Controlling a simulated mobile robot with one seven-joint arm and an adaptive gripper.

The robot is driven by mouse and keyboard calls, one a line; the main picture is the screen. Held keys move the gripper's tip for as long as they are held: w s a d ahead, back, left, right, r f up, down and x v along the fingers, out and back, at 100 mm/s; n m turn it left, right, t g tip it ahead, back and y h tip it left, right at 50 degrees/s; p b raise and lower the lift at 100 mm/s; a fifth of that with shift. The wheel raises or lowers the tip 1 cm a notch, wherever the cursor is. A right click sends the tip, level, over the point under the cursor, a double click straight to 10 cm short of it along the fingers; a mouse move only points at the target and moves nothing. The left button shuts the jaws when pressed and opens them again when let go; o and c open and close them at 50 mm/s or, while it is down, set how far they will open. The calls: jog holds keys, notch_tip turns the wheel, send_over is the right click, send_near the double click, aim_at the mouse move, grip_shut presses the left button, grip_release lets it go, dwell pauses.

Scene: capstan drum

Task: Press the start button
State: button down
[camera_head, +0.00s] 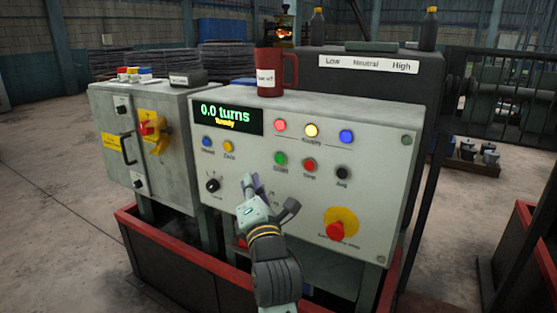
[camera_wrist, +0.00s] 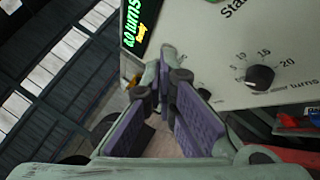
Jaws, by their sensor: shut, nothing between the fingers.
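My gripper (camera_head: 248,183) is shut and empty, in front of the panel, below and left of the green button. I cannot tell its distance from the panel face. In the wrist view, my purple-padded fingers (camera_wrist: 166,72) point toward the panel (camera_wrist: 200,40). A cut-off label beginning "Sta" shows at the top; the green button is not in that view.
A green-lit display (camera_head: 228,115) reads 0.0 turns. A red emergency knob (camera_head: 335,231) is lower right. A red mug (camera_head: 270,75) stands on top.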

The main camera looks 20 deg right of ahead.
aim_at(280, 159)
jog(key=shift+w+d, duration=0.85)
jog(key=shift+d, duration=0.25)
jog(key=shift+w+d, duration=0.85)
jog(key=shift+d, duration=0.25)
jog(key=shift+w+d, duration=0.85)
jog(key=shift+d, duration=0.25)
jog(key=shift+w+d+b, duration=0.1)
jog(key=shift+d+b, duration=0.05)
jog(key=shift+b, duration=0.3)
jog(key=shift+w+d, duration=0.15)
jog(key=shift+d, duration=0.05)
